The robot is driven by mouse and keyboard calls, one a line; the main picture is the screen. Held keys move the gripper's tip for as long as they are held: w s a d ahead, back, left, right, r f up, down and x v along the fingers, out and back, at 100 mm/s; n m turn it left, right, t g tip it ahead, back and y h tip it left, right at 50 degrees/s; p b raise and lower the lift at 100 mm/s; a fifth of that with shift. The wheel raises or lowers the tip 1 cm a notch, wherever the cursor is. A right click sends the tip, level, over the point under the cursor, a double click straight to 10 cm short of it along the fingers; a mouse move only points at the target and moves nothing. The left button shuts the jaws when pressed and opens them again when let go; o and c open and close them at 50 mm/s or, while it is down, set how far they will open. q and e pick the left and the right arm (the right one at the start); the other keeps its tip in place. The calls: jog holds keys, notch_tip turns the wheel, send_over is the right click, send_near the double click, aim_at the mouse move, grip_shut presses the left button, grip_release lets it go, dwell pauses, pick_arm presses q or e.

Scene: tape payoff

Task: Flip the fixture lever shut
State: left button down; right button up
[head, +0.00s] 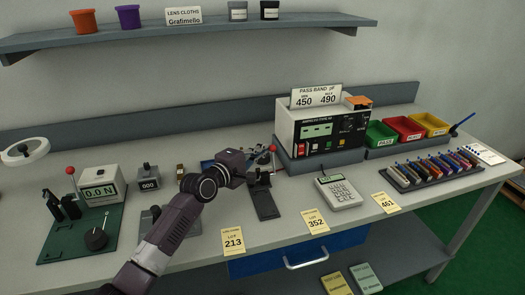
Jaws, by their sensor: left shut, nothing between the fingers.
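The fixture is a small dark device with a flat black base plate (266,206) near the middle of the bench. Its lever has a red ball knob (272,148) that stands up behind and to the right of my gripper. My left gripper (256,172) is shut and empty, right at the fixture beside the lever. I cannot tell whether it touches the lever. The gripper hides part of the fixture's body. My right gripper is not in view.
A grey meter (322,126) stands behind, right of the fixture. A calculator (338,192) and yellow lot cards (233,241) lie toward the front. A green board with a force gauge (101,192) and another red-knobbed lever (71,171) is at left. Colored bins (405,127) stand back right.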

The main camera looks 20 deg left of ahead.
aim_at(272, 150)
pick_arm(q)
jog(key=shift+s+d, duration=0.1)
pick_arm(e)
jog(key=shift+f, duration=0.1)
pick_arm(q)
jog(key=shift+s+d+r+m+t+h+b, duration=0.15)
jog(key=shift+s+d+m+t+b, duration=0.25)
jog(key=shift+s+b, duration=0.2)
jog(key=shift+s+d+r+m+t+h+b, duration=0.15)
jog(key=shift+s+d+m+t+b, duration=0.2)
jog(key=shift+s+b, duration=0.25)
jog(key=shift+s+d+f+m, duration=0.15)
jog(key=shift+s+d+m, duration=0.05)
jog(key=shift+m, duration=0.25)
jog(key=shift+s+d+m+t, duration=0.25)
jog(key=shift+s+m+t, duration=0.05)
jog(key=shift+m+t, duration=0.15)
jog(key=shift+s+d+f+p, duration=0.15)
jog(key=shift+s+d+f, duration=0.35)
jog(key=shift+s, duration=0.25)
jog(key=shift+s+d+f+p, duration=0.2)
jog(key=shift+s+d+f, duration=0.25)
jog(key=shift+s, duration=0.35)
jog(key=shift+s+d+f+p, duration=0.15)
jog(key=shift+s+d+f, duration=0.25)
jog(key=shift+s+d, duration=0.25)
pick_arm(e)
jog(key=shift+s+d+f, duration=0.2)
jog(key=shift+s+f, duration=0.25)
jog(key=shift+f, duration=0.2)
